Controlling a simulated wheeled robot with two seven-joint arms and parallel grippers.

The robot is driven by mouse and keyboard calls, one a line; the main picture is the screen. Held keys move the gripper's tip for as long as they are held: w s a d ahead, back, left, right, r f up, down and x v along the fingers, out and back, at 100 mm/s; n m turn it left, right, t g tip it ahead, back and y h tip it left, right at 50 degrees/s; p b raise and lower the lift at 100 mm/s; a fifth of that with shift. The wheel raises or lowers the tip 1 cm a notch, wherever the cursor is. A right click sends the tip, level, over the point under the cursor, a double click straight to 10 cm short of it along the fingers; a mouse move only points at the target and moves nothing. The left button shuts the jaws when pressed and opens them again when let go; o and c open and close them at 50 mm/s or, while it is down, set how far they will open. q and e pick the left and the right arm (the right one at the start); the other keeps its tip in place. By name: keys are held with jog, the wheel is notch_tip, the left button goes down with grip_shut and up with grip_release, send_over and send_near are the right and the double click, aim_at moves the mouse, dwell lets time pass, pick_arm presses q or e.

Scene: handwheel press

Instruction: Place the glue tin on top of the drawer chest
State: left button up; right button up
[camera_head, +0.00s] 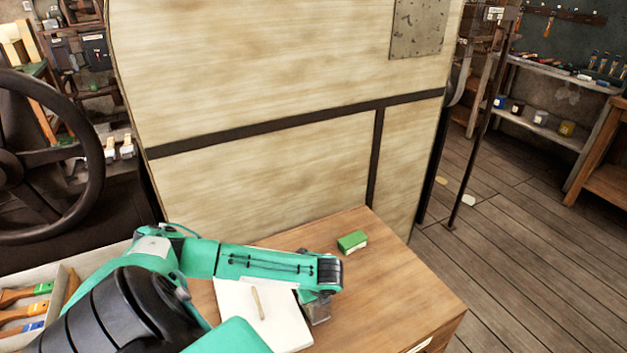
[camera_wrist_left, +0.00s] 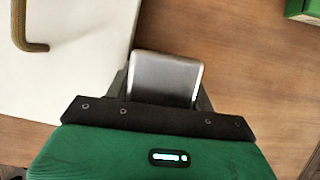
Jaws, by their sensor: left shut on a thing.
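My left gripper (camera_head: 316,298) is over the drawer chest (camera_head: 398,290), a wooden top with a pale label on its front edge. It is shut on the glue tin (camera_wrist_left: 165,78), a grey metallic box-shaped thing with rounded corners. In the head view, the tin (camera_head: 319,314) shows just under the gripper, partly hidden by it, beside the right edge of some white paper. I cannot tell whether the tin touches the chest top. My right gripper is not in view.
A white pad (camera_head: 262,318) with a small tan stick lies on the chest, left of the tin. A green box (camera_head: 352,241) sits farther back. A tall wooden panel (camera_head: 270,180) stands behind. The chest top is clear to the right. A dark handwheel (camera_head: 45,155) is at left.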

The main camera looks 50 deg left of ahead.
pick_arm(q)
jog(key=o, duration=1.4)
jog(key=shift+c, duration=0.2)
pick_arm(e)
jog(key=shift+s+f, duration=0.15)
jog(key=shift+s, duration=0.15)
pick_arm(q)
jog(key=shift+r, duration=0.2)
jog(key=v, duration=1.1)
jog(key=shift+r+p, duration=0.15)
jog(key=shift+p, duration=0.2)
jog(key=shift+d+r, duration=0.15)
jog(key=shift+r, duration=0.1)
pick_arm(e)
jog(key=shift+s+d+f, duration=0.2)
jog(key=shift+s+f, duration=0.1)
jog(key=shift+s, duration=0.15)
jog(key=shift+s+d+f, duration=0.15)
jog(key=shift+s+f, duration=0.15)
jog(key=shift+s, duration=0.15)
pick_arm(q)
jog(key=shift+s, duration=0.1)
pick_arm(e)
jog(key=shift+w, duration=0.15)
